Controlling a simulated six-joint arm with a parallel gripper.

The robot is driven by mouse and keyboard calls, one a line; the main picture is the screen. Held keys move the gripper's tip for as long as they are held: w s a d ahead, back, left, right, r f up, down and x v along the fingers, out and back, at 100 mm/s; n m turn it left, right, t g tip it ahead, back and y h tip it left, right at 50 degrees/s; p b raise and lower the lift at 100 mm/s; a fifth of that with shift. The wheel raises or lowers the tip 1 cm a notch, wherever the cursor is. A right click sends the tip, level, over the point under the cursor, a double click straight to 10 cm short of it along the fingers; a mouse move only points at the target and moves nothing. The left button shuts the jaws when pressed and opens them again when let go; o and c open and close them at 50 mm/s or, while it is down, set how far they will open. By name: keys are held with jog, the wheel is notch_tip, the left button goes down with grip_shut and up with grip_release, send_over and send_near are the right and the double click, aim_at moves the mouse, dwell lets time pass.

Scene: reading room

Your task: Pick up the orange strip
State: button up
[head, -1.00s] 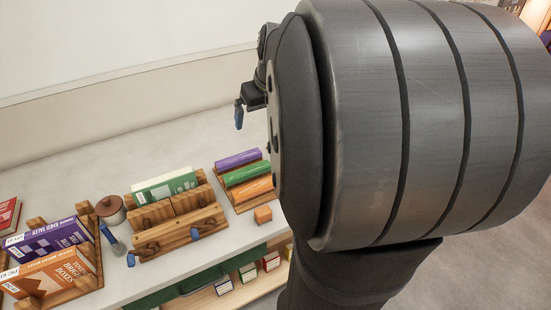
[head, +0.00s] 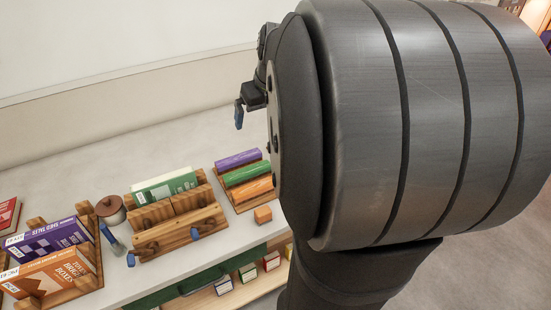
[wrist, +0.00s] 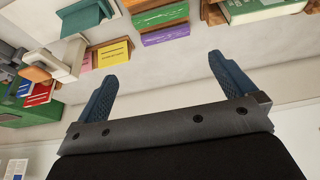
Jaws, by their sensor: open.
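The orange strip (head: 254,188) lies on a wooden rack (head: 241,206), nearest the shelf's front edge. A green strip (head: 247,174) and a purple strip (head: 238,159) lie behind it. My gripper (wrist: 168,84) is open and empty, its two blue fingers apart. In the head view a blue fingertip (head: 239,116) shows up in the air, above and behind the rack; my arm hides the rest. In the wrist view the green strip (wrist: 160,17) and purple strip (wrist: 165,34) lie beyond the fingers; the orange strip is at most partly visible at the top edge.
A small orange block (head: 263,214) sits in front of the rack. The counter behind is clear.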

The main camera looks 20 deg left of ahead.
jog(key=c, duration=0.8)
jog(key=shift+c, duration=0.2)
jog(key=n+g+h, duration=0.3)
jog(key=n, duration=1.5)
send_over(260, 185)
notch_tip(260, 185, down, 12)
jog(key=f, duration=1.1)
jog(key=shift+w+d+f, duration=0.1)
jog(key=shift+w+f, duration=0.15)
jog(key=shift+f, duration=0.1)
jog(key=shift+s+f, duration=0.2)
jog(key=shift+f, duration=2.55)
